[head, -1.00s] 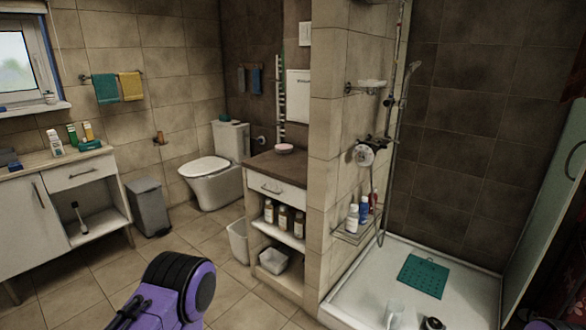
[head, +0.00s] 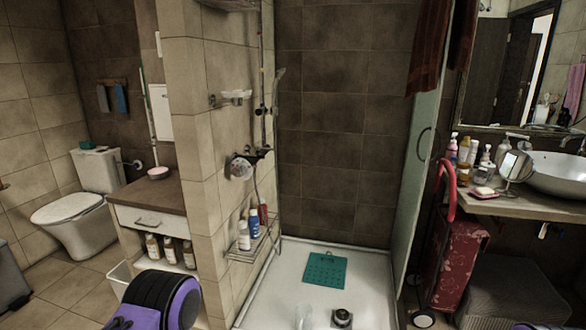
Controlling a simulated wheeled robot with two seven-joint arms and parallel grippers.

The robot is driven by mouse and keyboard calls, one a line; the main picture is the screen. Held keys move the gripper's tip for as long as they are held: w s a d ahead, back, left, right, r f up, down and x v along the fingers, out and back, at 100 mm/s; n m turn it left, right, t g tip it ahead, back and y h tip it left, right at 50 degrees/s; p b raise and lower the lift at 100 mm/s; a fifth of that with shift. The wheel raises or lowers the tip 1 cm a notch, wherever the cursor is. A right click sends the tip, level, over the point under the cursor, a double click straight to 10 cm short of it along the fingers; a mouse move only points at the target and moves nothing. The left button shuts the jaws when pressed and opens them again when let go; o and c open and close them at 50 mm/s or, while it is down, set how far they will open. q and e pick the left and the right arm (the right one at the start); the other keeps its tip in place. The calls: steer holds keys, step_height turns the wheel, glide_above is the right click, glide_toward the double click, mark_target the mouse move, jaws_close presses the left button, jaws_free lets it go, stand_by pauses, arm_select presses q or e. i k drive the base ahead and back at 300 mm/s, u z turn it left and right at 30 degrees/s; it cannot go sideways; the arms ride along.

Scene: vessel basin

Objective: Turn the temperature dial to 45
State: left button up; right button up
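The temperature dial (head: 240,167) is a round pale disc on the shower mixer, fixed to the tiled side wall of the shower. Its markings are too small to read. A dark lever or valve body joins it on the right, and a hose hangs below. A purple and black link of my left arm shows at the bottom left, well short of the dial. Neither my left gripper nor my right gripper is in view.
A wire shelf (head: 250,240) with bottles hangs below the dial. The shower tray (head: 265,295) has a raised rim, with a green mat (head: 325,269) and small items in it. A glass panel (head: 415,190) and a red trolley (head: 452,262) stand to the right. A cabinet (head: 150,222) stands left.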

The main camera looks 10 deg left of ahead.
mark_target(239, 170)
steer(key=z, duration=0.35)
steer(key=i, duration=0.8)
steer(key=u, duration=0.6)
steer(key=i, duration=0.75)
steer(key=u, duration=0.85)
